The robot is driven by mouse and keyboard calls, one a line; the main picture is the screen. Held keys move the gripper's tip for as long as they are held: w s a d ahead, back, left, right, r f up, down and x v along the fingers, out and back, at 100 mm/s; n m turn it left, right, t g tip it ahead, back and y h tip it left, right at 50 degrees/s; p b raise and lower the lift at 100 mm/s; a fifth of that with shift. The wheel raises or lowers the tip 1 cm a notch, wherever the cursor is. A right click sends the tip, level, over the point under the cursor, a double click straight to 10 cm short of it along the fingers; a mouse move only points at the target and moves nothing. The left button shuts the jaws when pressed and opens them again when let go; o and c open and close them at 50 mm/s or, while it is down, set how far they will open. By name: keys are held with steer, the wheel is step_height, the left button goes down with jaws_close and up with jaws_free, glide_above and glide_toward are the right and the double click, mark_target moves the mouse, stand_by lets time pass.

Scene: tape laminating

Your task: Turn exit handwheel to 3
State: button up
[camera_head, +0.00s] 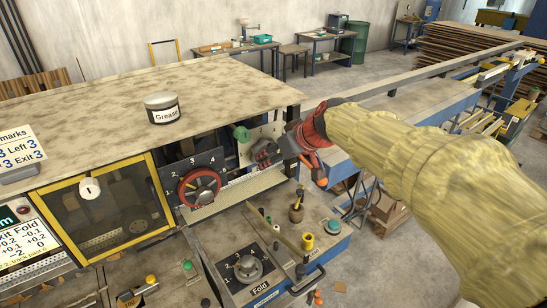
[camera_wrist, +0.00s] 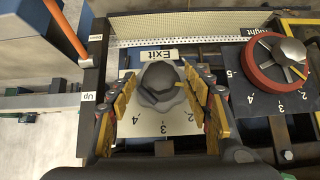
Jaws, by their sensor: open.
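The exit handwheel (camera_wrist: 160,86) is a dark grey lobed knob on a pale plate under an "Exit" label (camera_wrist: 159,55). Numerals 2, 3 and 4 show on its dial plate in the wrist view. Its pointer direction is hard to make out. In the head view the handwheel (camera_head: 264,151) is partly hidden by my gripper (camera_head: 284,149). In the wrist view my gripper (camera_wrist: 160,92) is open, with its yellow-and-dark fingers on either side of the knob. I cannot tell whether they touch it.
A red-rimmed handwheel (camera_head: 199,187) with its own numbered dial sits beside the exit dial; it also shows in the wrist view (camera_wrist: 276,62). A grease tin (camera_head: 162,107) stands on the machine top. A lower panel carries a Fold knob (camera_head: 248,269). A sign (camera_head: 18,149) reads "Exit 3".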

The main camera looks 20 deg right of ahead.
steer(key=shift+w+a+f, duration=0.1)
steer(key=shift+w+f, duration=0.15)
steer(key=shift+w, duration=0.05)
steer(key=shift+c, duration=0.3)
steer(key=c, duration=1.1)
